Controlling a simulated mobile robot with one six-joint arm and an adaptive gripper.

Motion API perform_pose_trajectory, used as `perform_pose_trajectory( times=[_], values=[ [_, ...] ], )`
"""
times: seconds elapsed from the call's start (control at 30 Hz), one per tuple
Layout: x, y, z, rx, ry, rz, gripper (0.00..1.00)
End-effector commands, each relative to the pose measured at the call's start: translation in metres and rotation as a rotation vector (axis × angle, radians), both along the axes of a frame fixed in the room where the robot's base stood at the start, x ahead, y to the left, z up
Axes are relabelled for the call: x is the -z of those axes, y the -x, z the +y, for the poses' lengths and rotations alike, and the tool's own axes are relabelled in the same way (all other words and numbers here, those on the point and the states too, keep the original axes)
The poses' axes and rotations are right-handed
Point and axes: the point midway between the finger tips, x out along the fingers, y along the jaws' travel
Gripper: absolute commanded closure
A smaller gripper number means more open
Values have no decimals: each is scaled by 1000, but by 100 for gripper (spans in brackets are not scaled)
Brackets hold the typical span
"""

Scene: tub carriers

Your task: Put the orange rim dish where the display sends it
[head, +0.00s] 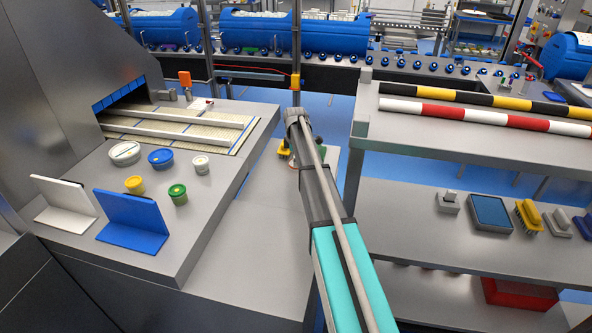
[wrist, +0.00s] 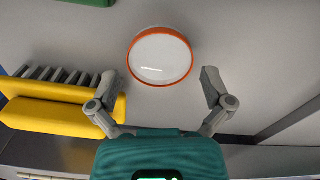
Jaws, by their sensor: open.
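The orange rim dish (wrist: 160,34), white inside with an orange rim, lies on a grey surface in the wrist view. My gripper (wrist: 159,80) is open, with its two fingers spread on either side of the dish's near part and nothing between them held. Whether the fingertips touch the surface cannot be told. In the head view my arm hides the dish and most of the gripper. I cannot make out a readable display in either view.
A yellow brush (wrist: 60,105) lies left of my gripper. In the head view, several round tubs, a white stand (head: 62,203) and a blue stand (head: 135,222) are on the left counter. The right shelf holds a blue-topped pad (head: 490,212) and brushes; striped bars lie above.

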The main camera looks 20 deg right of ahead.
Motion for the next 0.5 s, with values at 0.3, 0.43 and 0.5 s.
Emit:
perform_pose_trajectory(
  times=[0.3,0.43,0.5],
  values=[
    [11,0,0,0,0,0,0],
    [10,0,0,0,0,0,0],
    [10,0,0,0,0,0,0]
  ],
)
